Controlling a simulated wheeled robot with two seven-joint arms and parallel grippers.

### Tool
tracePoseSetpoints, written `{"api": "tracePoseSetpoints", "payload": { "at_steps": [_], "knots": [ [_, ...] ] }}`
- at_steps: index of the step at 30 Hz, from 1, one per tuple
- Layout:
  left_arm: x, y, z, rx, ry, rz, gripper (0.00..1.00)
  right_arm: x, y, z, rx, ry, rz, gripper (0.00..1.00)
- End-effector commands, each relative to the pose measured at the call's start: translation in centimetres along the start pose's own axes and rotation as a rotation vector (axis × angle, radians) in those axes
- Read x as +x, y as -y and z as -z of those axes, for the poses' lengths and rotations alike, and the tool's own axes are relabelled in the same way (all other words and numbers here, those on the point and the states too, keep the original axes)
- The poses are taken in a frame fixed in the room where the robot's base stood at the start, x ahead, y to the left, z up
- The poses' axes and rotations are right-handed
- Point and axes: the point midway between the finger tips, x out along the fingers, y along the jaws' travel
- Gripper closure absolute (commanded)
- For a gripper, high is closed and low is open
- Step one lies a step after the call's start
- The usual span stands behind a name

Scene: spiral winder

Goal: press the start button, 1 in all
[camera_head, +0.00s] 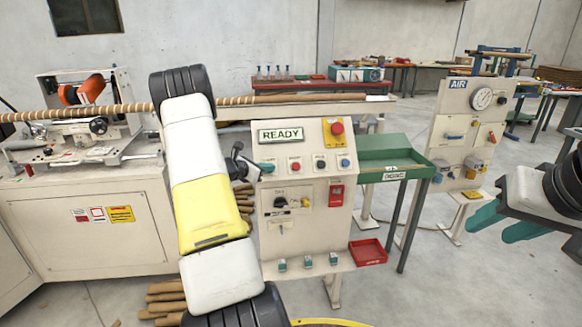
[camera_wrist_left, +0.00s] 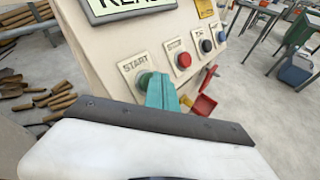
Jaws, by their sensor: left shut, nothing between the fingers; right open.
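The control panel (camera_head: 300,215) stands in the middle of the head view, with a READY display (camera_head: 281,135) above a row of buttons. The START button (camera_wrist_left: 143,79) is green and sits under its START label in the left wrist view. My left gripper (camera_wrist_left: 160,92) is shut and empty, its teal fingertips right at this button and hiding part of it. I cannot tell whether they touch it. In the head view the left fingertips (camera_head: 266,167) cover the button's place. My right gripper (camera_head: 505,226) is open and empty at the right, away from the panel.
The red STOP button (camera_wrist_left: 184,60) is close beside START, followed by black (camera_wrist_left: 207,45) and blue (camera_wrist_left: 221,37) buttons. A red emergency button (camera_head: 337,128) is above. A green tray table (camera_head: 395,150) stands right of the panel. A wound rod (camera_head: 90,111) lies across the machine at left.

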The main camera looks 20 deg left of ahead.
Motion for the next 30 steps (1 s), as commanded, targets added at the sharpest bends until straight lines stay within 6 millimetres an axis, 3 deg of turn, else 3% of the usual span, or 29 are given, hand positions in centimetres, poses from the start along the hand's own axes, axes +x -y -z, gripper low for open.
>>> {"api": "tracePoseSetpoints", "payload": {
  "at_steps": [17,30],
  "knots": [
    [0.2,-0.1,0.2,0.0,-0.001,0.0,1.0,0.0,0.0,0.0,0.0,0.0,0.0,0.56],
    [-1.0,0.7,-0.7,0.0,-0.001,-0.001,1.0,0.0,0.0,0.0,0.0,0.0,0.0,0.56]
  ]
}}
